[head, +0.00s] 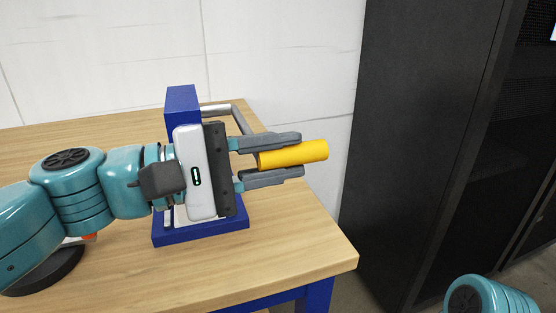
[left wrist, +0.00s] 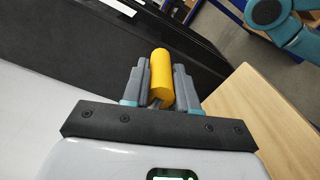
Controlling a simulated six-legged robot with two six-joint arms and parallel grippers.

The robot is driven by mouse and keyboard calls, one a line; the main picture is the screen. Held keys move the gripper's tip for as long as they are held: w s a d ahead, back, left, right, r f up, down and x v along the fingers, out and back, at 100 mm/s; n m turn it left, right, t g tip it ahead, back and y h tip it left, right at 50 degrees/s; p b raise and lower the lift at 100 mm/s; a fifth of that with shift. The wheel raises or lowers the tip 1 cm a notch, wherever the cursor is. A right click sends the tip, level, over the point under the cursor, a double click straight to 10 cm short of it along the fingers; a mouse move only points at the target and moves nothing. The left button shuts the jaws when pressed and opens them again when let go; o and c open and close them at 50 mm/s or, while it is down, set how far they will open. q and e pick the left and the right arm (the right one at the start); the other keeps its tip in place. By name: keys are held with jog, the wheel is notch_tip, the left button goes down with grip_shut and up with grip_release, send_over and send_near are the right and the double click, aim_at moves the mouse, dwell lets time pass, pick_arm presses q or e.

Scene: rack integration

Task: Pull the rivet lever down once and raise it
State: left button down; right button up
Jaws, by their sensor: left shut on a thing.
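The rivet press (head: 183,98) is blue and stands on the wooden table, with a wide blue base. Its lever is a grey bent rod (head: 238,117) that ends in a yellow cylindrical handle (head: 295,154). The handle also shows in the left wrist view (left wrist: 161,78). My left gripper (head: 282,158) is shut on the yellow handle, with one grey finger on each side of it. The handle sticks out past the fingertips to the right. My left gripper hides much of the press's middle. Part of my right arm shows at the lower right, but its gripper is out of view.
The wooden table (head: 290,250) has a front right corner near the press. A tall black rack cabinet (head: 415,120) stands to the right, past a gap. A white wall (head: 290,50) is behind. The table's left rear part is clear.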

pick_arm(q)
jog(key=shift+f, duration=0.35)
jog(key=c, duration=0.9)
grip_release()
jog(key=shift+a+r, duration=0.1)
jog(key=shift+r, duration=0.1)
jog(key=shift+a, duration=0.25)
jog(key=p+v, duration=0.1)
jog(key=v, duration=1.4)
jog(key=shift+s+a, duration=0.2)
jog(key=shift+a, duration=0.05)
